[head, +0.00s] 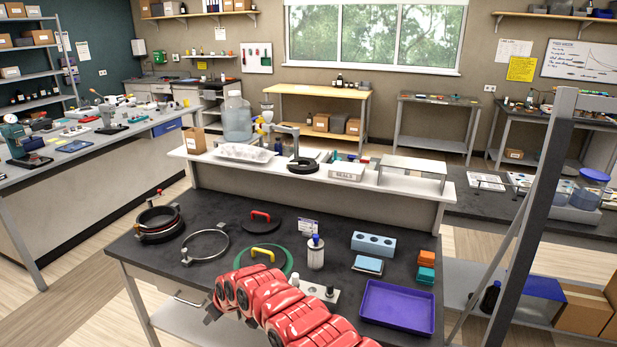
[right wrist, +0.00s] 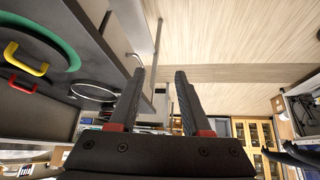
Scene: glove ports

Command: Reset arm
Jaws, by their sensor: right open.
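My red right arm crosses the bottom of the head view, reaching left over the front edge of the dark bench (head: 340,225). Its gripper is mostly hidden behind the arm there. In the right wrist view my right gripper (right wrist: 160,75) is open, with nothing between its two dark fingers. It is beside the bench edge, with floor behind the fingers. My left gripper is not in view. A green disc with a yellow handle (head: 264,254) lies just behind the arm and is partly covered by it. It also shows at the left of the right wrist view.
On the bench are a black ring stack (head: 158,222), a metal ring (head: 187,252), a red-handled black disc (head: 262,227), a blue-capped bottle (head: 315,256), a blue holed block (head: 373,244) and a purple tray (head: 398,306). A raised white shelf (head: 195,157) runs behind. A grey post (head: 535,190) stands right.

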